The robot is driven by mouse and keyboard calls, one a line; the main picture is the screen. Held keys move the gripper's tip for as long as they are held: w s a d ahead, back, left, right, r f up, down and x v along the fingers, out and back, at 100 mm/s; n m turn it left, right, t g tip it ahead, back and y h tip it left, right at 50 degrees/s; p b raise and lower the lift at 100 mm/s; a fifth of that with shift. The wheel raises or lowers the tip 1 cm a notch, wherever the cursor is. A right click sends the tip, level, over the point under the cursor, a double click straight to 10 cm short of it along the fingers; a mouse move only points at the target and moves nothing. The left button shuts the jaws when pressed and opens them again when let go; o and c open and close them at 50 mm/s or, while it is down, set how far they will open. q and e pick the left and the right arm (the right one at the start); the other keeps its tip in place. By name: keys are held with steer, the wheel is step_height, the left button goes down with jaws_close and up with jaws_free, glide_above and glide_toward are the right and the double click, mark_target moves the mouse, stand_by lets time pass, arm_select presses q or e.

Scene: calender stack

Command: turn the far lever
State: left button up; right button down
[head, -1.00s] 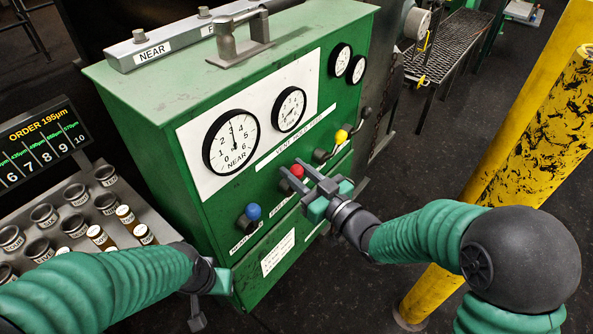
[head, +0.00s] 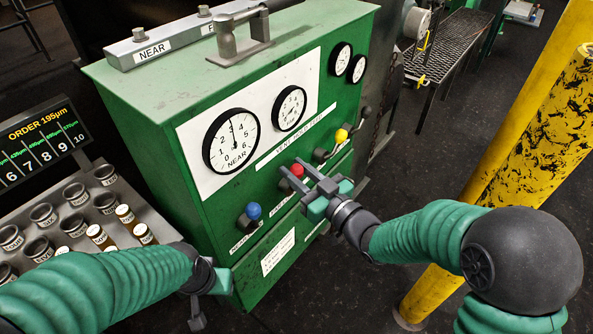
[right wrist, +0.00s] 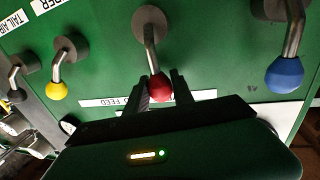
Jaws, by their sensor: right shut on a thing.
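A row of levers with coloured knobs runs along the green cabinet's front. The blue knob (head: 253,211) is closest, then the red knob (head: 297,171), the yellow knob (head: 341,136) and a black knob (head: 366,112) at the far end. My right gripper (head: 290,168) is shut on the red knob, which also shows between the fingers in the right wrist view (right wrist: 160,88). That view also shows the blue knob (right wrist: 284,74) and yellow knob (right wrist: 57,91), both clear of the fingers. My left gripper (head: 206,298) is low at the left, away from the levers; its jaws are unclear.
The green cabinet (head: 150,140) carries a large gauge (head: 231,141) marked NEAR and a second gauge (head: 290,108). A rack of cups and vials (head: 85,215) stands at the left. Yellow posts (head: 520,160) rise at the right, behind my right arm.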

steer(key=s+n+b, duration=0.1)
steer(key=n+b, duration=0.1)
steer(key=b, duration=0.1)
steer(key=s+a+f+n+y+b, duration=0.1)
steer(key=n+b, duration=0.1)
steer(key=b, duration=0.2)
steer(key=s+a+n+b, duration=0.1)
steer(key=n+b, duration=0.1)
steer(key=b, duration=0.1)
steer(key=shift+a+f+n, duration=0.15)
steer(key=shift+f+n, duration=0.25)
steer(key=shift+s+a+f+n+y+b, duration=0.1)
steer(key=shift+s+a+n+y+b, duration=0.25)
steer(key=shift+n+b, duration=0.7)
steer(key=shift+s+d, duration=0.1)
steer(key=c, duration=1.1)
jaws_free()
steer(key=shift+t, duration=0.3)
steer(key=shift+b, duration=0.3)
